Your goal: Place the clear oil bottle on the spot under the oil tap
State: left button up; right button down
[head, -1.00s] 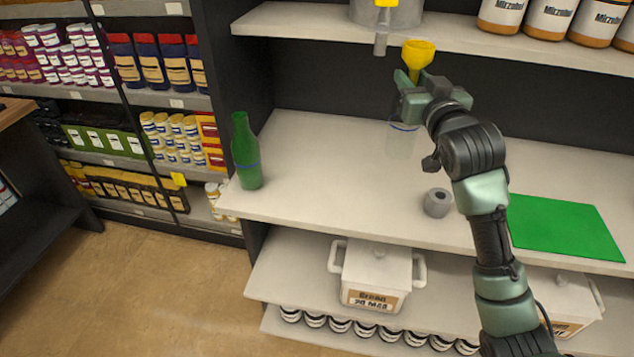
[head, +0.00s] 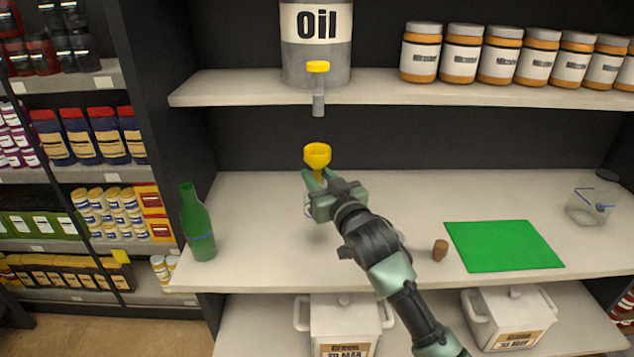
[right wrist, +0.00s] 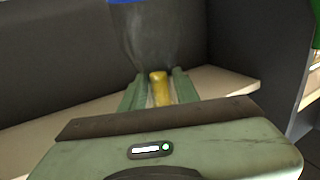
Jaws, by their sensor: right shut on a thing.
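The clear oil bottle shows as a see-through body with a blue band in the right wrist view (right wrist: 155,40). In the head view it is mostly hidden behind my right gripper (head: 315,182). The gripper is shut on its neck, and a yellow funnel (head: 317,154) sticks up from the mouth. The bottle looks upright; I cannot tell whether its base touches the shelf. The oil tap (head: 318,95), grey with a yellow top, hangs from the oil tank (head: 316,65). The funnel appears directly below the tap in the picture, with a gap between. My left gripper is not in view.
A green bottle (head: 198,228) stands at the left of the middle shelf (head: 255,265). A brown cork (head: 440,250), a green mat (head: 505,245) and a clear container (head: 590,203) are to the right. Several jars (head: 480,55) line the upper shelf. The shelf between green bottle and gripper is clear.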

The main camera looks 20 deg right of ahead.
jog(key=shift+f, duration=0.7)
jog(key=shift+f, duration=0.2)
jog(key=c, duration=1)
grip_release()
jog(key=shift+c, duration=0.2)
jog(key=shift+s+r, duration=0.1)
jog(key=s+d+b, duration=0.1)
jog(key=s+b, duration=0.1)
jog(key=s, duration=0.9)
jog(key=shift+s+d, duration=0.25)
jog(key=shift+s, duration=0.15)
